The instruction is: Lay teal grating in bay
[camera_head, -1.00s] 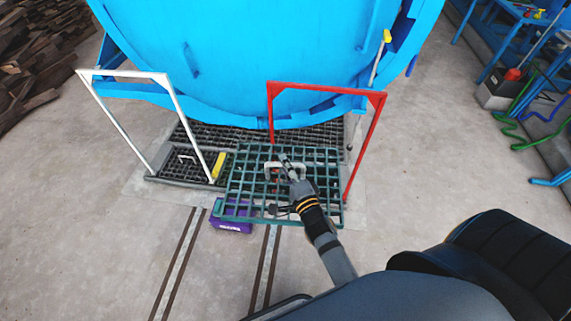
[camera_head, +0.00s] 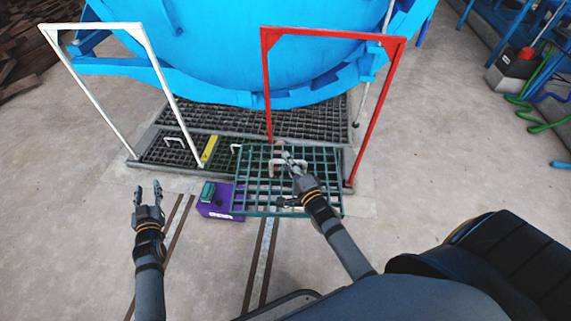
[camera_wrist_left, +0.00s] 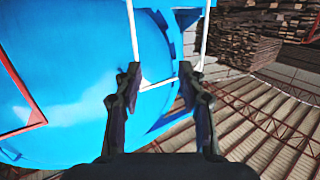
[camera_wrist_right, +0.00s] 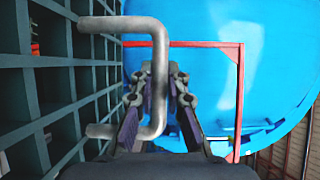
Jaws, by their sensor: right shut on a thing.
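The teal grating (camera_head: 258,181) is held up in the head view, in front of the red frame, and overlaps the front right of the floor bay. My right gripper (camera_head: 288,158) is shut on its pale U-shaped handle (camera_wrist_right: 157,70). In the right wrist view the teal grating (camera_wrist_right: 60,88) fills the left side, with the fingers around the handle. The floor bay's frame (camera_head: 150,166) surrounds dark gratings; part of the bay is hidden behind the teal grating. My left gripper (camera_head: 148,190) is open and empty over the floor at left; its spread fingers show in the left wrist view.
A white frame (camera_head: 96,100) and a red frame (camera_head: 376,106) stand upright at the bay. A yellow bar (camera_head: 209,150) lies between the gratings. A purple box (camera_head: 238,205) with a teal object on top sits at the front edge. The blue autoclave (camera_head: 225,60) stands behind.

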